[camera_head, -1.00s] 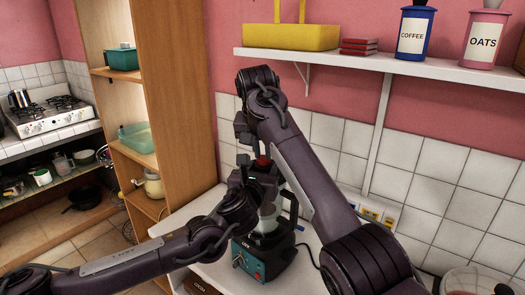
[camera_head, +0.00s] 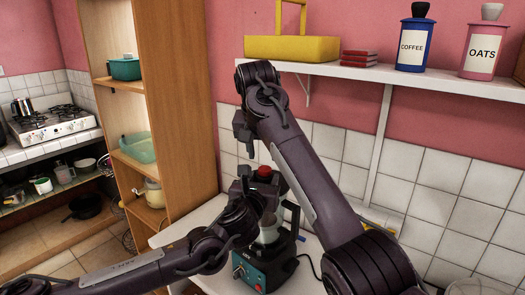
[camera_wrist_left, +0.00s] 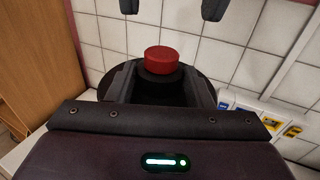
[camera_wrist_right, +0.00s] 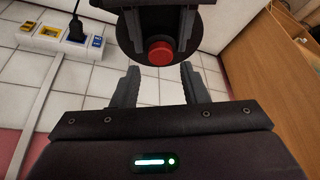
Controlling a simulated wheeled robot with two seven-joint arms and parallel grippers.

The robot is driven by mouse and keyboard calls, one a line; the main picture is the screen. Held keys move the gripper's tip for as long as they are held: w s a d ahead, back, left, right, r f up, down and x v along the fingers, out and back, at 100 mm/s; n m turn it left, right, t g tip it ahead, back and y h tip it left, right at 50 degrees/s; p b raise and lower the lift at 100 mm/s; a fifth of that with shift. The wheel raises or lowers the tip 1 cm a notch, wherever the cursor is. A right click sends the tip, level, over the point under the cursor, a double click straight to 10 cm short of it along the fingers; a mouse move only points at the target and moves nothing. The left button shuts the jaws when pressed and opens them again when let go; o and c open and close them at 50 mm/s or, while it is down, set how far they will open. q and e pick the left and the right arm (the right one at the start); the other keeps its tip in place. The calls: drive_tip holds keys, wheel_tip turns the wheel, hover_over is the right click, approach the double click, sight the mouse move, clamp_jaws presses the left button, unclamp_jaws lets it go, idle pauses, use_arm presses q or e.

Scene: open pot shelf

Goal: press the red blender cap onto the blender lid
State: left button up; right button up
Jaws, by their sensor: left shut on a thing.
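The red blender cap (camera_head: 264,174) sits upright on the black collar of the round black blender lid (camera_wrist_left: 107,86), which lies around and below it. Whether the cap is fully seated I cannot tell. The cap also shows in the left wrist view (camera_wrist_left: 161,60) and right wrist view (camera_wrist_right: 159,53). My left gripper (camera_wrist_left: 163,85) is shut on the blender lid's collar, one finger on each side. My right gripper (camera_wrist_right: 158,78) is open and empty above the cap, its fingers apart and not touching it. The blender (camera_head: 252,270) stands below, its jar partly hidden by my left arm.
The blender stands on a white counter (camera_head: 207,215) against the tiled wall. A wall shelf (camera_head: 375,70) with a yellow basket (camera_head: 290,48) and jars is above right. A wooden shelf unit (camera_head: 180,100) stands left. Sockets with a black plug (camera_wrist_right: 76,30) are on the wall.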

drive_tip(key=v, duration=0.8)
use_arm(q)
drive_tip(key=o, duration=1.4)
drive_tip(key=shift+o, duration=0.2)
use_arm(e)
drive_tip(key=shift+f, duration=0.1)
